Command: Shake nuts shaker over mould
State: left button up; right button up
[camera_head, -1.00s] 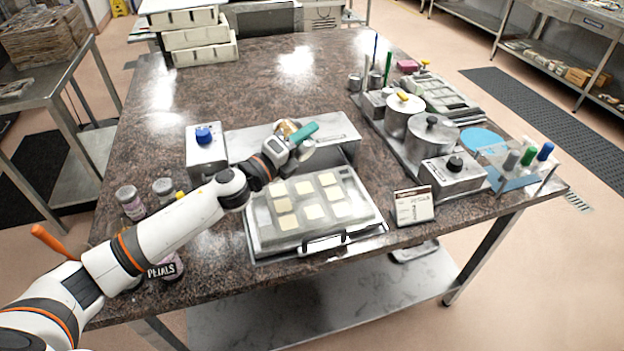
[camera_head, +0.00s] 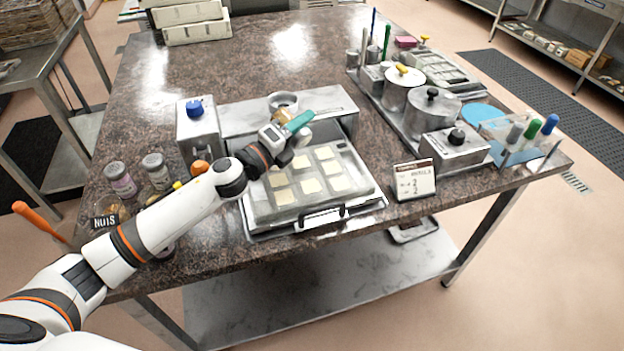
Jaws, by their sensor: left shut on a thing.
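The mould (camera_head: 366,196) is a pale tray with several cream squares in its cavities, lying on the table near its front edge. My left gripper (camera_head: 288,131) is above the mould's far-left part, shut on a small shaker with tan and pale parts. The gripper and its teal part hide much of the shaker, and I cannot read a label on it. I cannot make out any falling bits. A black sign reading NUTS (camera_head: 104,222) shows at the table's left, partly beside my arm. My right gripper is not in view.
Two labelled jars (camera_head: 120,179) stand at the left. A grey box with a blue knob (camera_head: 194,108) and a long metal unit (camera_head: 335,105) stand behind the mould. A card (camera_head: 414,181), pots (camera_head: 433,112) and a knobbed box (camera_head: 455,150) stand right. The table's back middle is clear.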

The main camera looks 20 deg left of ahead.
pick_arm(q)
jog(key=shift+r, duration=0.3)
notch_tip(320, 180, up, 4)
jog(key=p, duration=0.4)
jog(key=shift+r+p, duration=0.2)
jog(key=shift+p, duration=0.1)
jog(key=shift+s, duration=0.1)
jog(key=shift+f, duration=0.2)
notch_tip(320, 180, down, 5)
jog(key=b, duration=0.4)
jog(key=shift+r, duration=0.35)
notch_tip(320, 180, up, 5)
jog(key=p, duration=0.4)
jog(key=shift+p, duration=0.3)
